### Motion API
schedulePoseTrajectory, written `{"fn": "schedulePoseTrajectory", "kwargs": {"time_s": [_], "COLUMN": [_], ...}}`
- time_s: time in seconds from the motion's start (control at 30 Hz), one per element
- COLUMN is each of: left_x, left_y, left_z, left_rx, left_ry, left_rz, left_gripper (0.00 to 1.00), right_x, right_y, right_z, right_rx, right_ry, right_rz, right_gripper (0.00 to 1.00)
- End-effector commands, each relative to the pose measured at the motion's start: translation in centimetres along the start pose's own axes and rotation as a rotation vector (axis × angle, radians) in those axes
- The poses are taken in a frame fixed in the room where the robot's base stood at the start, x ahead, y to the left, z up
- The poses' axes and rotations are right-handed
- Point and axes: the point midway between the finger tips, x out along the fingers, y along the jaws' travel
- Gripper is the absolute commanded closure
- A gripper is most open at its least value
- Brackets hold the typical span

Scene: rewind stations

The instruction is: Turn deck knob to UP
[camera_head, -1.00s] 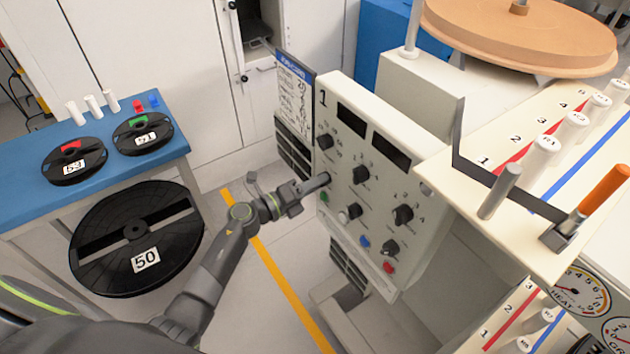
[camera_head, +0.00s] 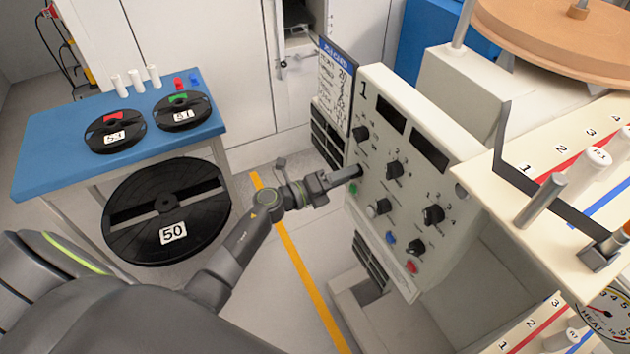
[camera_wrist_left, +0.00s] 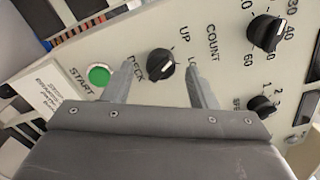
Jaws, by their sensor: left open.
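The deck knob (camera_wrist_left: 161,65) is a black dial with a lighter ridge, beside the printed words DECK and UP in the left wrist view. My left gripper (camera_head: 350,174) is open at the left side of the panel. In the left wrist view its two fingers (camera_wrist_left: 162,80) stand on either side of the knob with gaps, not gripping it. How near the fingertips are to the panel is hard to tell. In the head view the gripper hides the deck knob. Whether the knob's pointer is at UP is unclear. My right gripper is out of view.
The green START button (camera_wrist_left: 98,75) sits close to the left finger. Other knobs (camera_head: 395,168) and the blue button (camera_head: 391,237) crowd the panel (camera_head: 455,182). A blue table (camera_head: 60,150) with reels stands at left; a large black reel (camera_head: 190,190) is below it.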

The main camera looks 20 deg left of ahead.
Motion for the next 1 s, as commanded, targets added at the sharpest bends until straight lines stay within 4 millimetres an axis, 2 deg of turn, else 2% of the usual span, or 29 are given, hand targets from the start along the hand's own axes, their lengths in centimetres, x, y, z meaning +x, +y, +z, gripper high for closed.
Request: {"fn": "schedulePoseTrajectory", "kwargs": {"time_s": [0.5, 0.6, 0.8, 1.0], "left_x": [-12.0, -13.9, -16.1, -16.6], "left_y": [0.4, 0.3, 0.1, 0.0], "left_z": [-0.2, -0.2, -0.1, 0.0], "left_rx": [0.003, 0.001, 0.000, 0.000], "left_ry": [0.004, 0.003, 0.001, 0.001], "left_rz": [0.004, 0.003, 0.001, -0.001], "left_gripper": [0.48, 0.48, 0.48, 0.48], "right_x": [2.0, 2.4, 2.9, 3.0], "right_y": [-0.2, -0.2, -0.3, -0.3], "right_z": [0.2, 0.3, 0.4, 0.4], "right_rx": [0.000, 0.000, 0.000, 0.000], "right_ry": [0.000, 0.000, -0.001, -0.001], "right_rz": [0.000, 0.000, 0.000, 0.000], "right_gripper": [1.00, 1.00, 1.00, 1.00]}}
